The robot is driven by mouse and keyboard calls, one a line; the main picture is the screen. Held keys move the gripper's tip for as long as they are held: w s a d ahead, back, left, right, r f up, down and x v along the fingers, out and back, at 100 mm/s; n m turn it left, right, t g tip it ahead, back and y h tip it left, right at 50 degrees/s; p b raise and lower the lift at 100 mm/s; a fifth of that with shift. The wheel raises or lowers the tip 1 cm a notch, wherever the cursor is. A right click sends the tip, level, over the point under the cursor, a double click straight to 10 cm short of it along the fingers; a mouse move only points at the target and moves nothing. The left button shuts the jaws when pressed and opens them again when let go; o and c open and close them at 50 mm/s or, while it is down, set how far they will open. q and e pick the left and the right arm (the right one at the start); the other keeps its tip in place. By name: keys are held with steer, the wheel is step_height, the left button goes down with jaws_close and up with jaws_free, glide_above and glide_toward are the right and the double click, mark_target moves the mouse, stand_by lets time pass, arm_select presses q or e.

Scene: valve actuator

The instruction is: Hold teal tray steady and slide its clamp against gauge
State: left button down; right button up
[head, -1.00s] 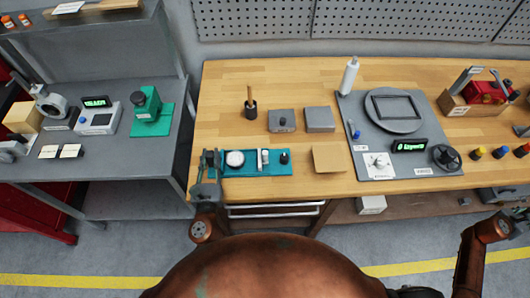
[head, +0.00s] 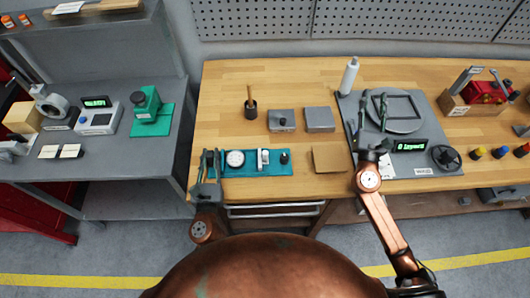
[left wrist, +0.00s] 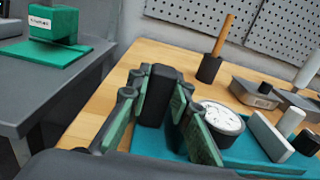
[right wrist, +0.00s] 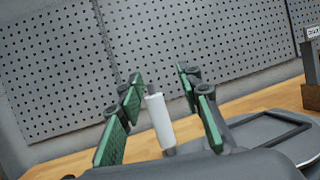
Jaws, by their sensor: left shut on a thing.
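The teal tray (head: 262,173) lies at the front left of the wooden bench. A round white gauge (head: 235,159) sits near its left end; it also shows in the left wrist view (left wrist: 222,117). The pale clamp (head: 263,161) stands upright to the gauge's right, with a small gap between them. A dark knob (head: 284,158) is at the tray's right end. My left gripper (head: 210,157) is shut on the upright black block (left wrist: 157,95) at the tray's left end. My right gripper (head: 371,102) is open and empty above the grey plate, away from the tray.
A brown square pad (head: 329,159) lies right of the tray. Two grey boxes (head: 283,120) (head: 319,119) and a black cup with a wooden stick (head: 250,108) stand behind. A white bottle (head: 348,76), display (head: 411,146) and black handwheel (head: 446,157) are to the right.

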steer(key=s+a+r+n+t+y, duration=0.1)
steer(key=s+a+y, duration=0.25)
steer(key=a, duration=0.85)
steer(key=n+g+y, duration=0.5)
steer(key=y, duration=0.2)
glide_toward(266, 156)
steer(key=shift+s+d+r+h, duration=0.1)
steer(key=shift+s+h, duration=0.15)
steer(key=shift+w+a, duration=0.25)
steer(key=shift+w, duration=0.1)
steer(key=x, duration=1.1)
steer(key=shift+c, duration=0.5)
jaws_close()
